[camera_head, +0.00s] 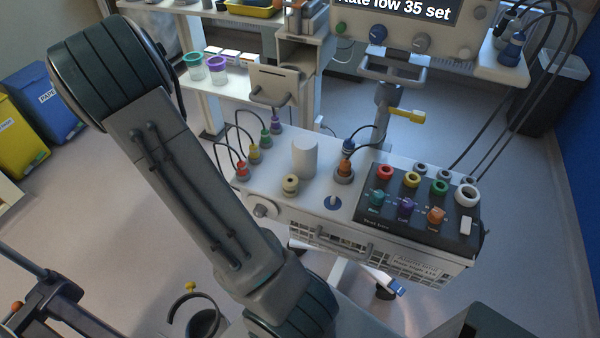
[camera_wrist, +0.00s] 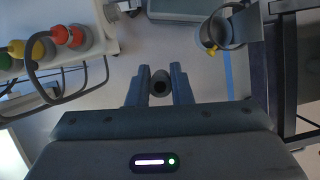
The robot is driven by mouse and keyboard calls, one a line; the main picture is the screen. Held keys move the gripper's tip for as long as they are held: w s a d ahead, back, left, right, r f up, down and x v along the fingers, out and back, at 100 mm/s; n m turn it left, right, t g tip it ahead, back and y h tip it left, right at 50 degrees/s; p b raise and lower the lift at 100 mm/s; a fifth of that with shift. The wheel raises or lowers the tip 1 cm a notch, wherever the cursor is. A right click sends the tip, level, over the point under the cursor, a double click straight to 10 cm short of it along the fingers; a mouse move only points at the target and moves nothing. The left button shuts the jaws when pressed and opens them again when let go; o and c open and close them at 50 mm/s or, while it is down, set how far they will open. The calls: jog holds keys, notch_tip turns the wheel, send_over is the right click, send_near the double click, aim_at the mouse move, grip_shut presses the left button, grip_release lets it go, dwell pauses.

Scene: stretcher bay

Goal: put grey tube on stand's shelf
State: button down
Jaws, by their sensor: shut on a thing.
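In the wrist view the fingers of my gripper (camera_wrist: 160,88) are closed on a dark grey tube (camera_wrist: 160,80). The tube is seen nearly end-on, with its round dark opening toward the camera. My gripper and the tube are out of sight in the head view, where my arm crosses the left and lower middle. A wheeled stand has a white shelf-like unit (camera_head: 270,195) with coloured connectors and a white cylinder on top. Its connector edge shows at the upper left of the wrist view (camera_wrist: 104,30). Floor shows below the held tube, apart from the unit.
A black panel with coloured knobs (camera_head: 418,203) takes the unit's right side. Cables loop over its left edge. A monitor (camera_head: 410,35) hangs behind, above a yellow lever (camera_head: 406,115). A grey ring holder (camera_head: 205,322) with a yellow knob is at lower left. Blue and yellow bins stand far left.

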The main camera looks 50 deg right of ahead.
jog(key=s+d+f+n+t+h, duration=0.25)
jog(key=s+d+n, duration=0.4)
jog(key=s, duration=0.45)
jog(key=shift+n+g, duration=0.45)
jog(key=shift+g, duration=0.1)
jog(key=w+d+p, duration=0.1)
jog(key=d, duration=0.3)
jog(key=w+d+p, duration=0.1)
jog(key=d, duration=0.2)
jog(key=w+d+p, duration=0.1)
jog(key=d, duration=0.3)
jog(key=shift+w+d+f, duration=0.15)
jog(key=shift+w+d, duration=0.2)
jog(key=shift+w, duration=0.05)
jog(key=d, duration=0.2)
jog(key=w+d+p, duration=0.1)
jog(key=d, duration=0.2)
jog(key=shift+w+d, duration=0.1)
jog(key=shift+w, duration=0.1)
jog(key=shift+f+p, duration=0.4)
jog(key=shift+f, duration=0.2)
jog(key=shift+a+f, duration=0.25)
jog(key=shift+f, duration=0.1)
jog(key=c, duration=1.3)
grip_release()
